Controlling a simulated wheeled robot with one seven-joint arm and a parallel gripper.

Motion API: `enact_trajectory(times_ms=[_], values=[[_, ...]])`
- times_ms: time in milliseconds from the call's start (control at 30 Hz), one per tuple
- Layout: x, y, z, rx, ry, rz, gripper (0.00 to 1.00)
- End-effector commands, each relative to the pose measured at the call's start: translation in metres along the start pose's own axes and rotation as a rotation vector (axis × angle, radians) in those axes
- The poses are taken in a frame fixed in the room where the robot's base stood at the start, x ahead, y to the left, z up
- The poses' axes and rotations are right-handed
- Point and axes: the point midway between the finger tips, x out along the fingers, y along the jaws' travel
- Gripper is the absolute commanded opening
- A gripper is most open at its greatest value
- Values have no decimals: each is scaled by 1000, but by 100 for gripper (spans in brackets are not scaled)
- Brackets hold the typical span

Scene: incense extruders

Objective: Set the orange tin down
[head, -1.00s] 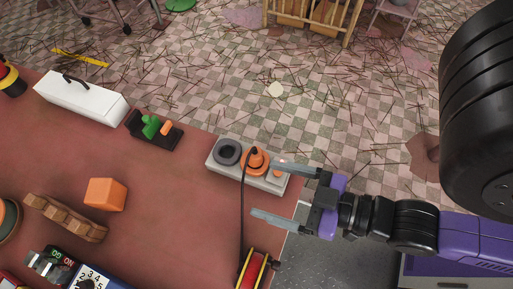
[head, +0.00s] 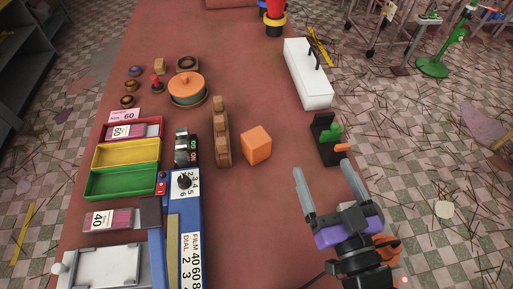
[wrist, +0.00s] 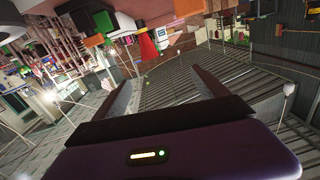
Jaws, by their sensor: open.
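A plain orange box (head: 256,145) that looks like the orange tin sits on the red-brown table (head: 235,220), just right of a brown wooden notched block (head: 221,135). A round pot with an orange lid (head: 187,84) stands farther back on the left. My gripper (head: 323,167) is at the table's right side, its two fingers spread and empty, to the right of the orange box and apart from it. In the wrist view the open fingers (wrist: 163,74) have nothing between them, and an orange shape (wrist: 191,7) shows at the top edge.
A black stand with green and orange parts (head: 328,140) is just beyond my fingertips. A white box with a dark handle (head: 307,75) lies behind it. Yellow (head: 126,153) and green (head: 121,181) trays and a blue dial device (head: 185,215) fill the left. Bare table lies around the orange box's front.

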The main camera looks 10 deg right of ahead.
Motion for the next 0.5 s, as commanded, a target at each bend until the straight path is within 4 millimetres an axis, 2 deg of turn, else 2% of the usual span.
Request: enact_trajectory(times_ms=[33, 100, 300, 400, 500], values=[[21, -4, 0, 1, 4, -18, 85], [46, -11, 0, -2, -12, -45, 85], [103, -37, 3, -31, -93, -145, 85], [119, -51, 12, -56, -161, -205, 85], [121, -62, 31, -80, -244, -257, 85]])
